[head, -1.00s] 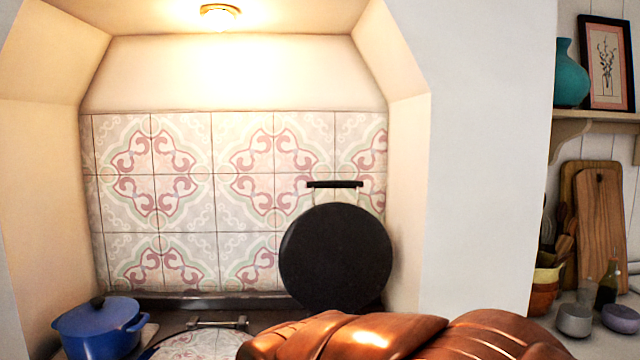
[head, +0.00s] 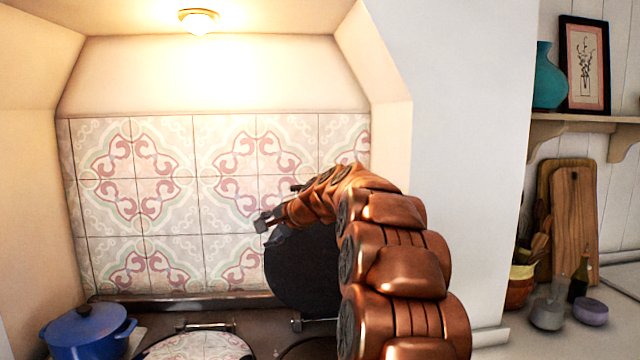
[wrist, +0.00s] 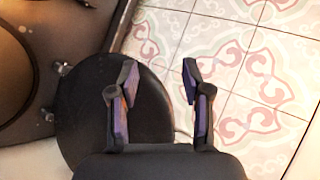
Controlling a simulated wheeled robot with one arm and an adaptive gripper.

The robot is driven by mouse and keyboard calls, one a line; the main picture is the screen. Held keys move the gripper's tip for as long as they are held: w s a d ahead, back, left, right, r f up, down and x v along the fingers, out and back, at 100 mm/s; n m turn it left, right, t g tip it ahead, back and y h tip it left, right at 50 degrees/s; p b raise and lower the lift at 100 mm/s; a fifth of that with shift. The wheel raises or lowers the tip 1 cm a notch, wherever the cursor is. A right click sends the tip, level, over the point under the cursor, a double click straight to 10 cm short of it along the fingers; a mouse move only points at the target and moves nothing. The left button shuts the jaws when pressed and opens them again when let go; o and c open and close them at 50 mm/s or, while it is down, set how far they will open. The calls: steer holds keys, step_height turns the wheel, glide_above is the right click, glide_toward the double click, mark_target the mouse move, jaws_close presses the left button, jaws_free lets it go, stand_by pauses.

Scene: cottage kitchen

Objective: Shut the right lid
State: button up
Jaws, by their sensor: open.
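The right lid (head: 300,270) is a black disc standing raised on its hinge side, in front of the tiled back wall. My arm covers its upper and right parts in the head view, and most of its handle is hidden. My gripper (head: 264,221) is open and empty by the lid's upper left edge. In the wrist view the lid (wrist: 82,115) lies behind the left finger, while the right finger is over the tiles. My gripper (wrist: 160,72) seems apart from the lid, but I cannot tell for sure. The left lid (head: 195,346) is down, shiny and reflecting the tiles.
A blue pot (head: 88,332) stands at the left of the stove. The tiled wall (head: 165,200) is close behind the lid, and the white alcove wall (head: 440,150) rises to the right. Cutting boards (head: 573,225) and jars stand on the far right counter.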

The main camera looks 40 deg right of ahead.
steer(key=s+d+r+m+t+h+p, duration=0.1)
steer(key=d+r+m+h, duration=0.2)
steer(key=d, duration=0.8)
steer(key=s+d+r+m+t+h+p, duration=0.1)
steer(key=d+r+m+t+h, duration=0.3)
steer(key=d, duration=0.7)
steer(key=shift+w+d+f+n+g+y+p, duration=0.15)
steer(key=shift+w+g+y+p, duration=0.25)
steer(key=shift+w, duration=0.75)
steer(key=shift+w+d+f+n+g+y+p, duration=0.15)
steer(key=shift+w+n+g+y+p, duration=0.2)
steer(key=shift+w, duration=0.75)
steer(key=shift+w+d+f+n+g+y+p, duration=0.15)
steer(key=shift+w+g+y+p, duration=0.3)
steer(key=shift+w, duration=0.7)
steer(key=shift+c, duration=0.2)
jaws_close()
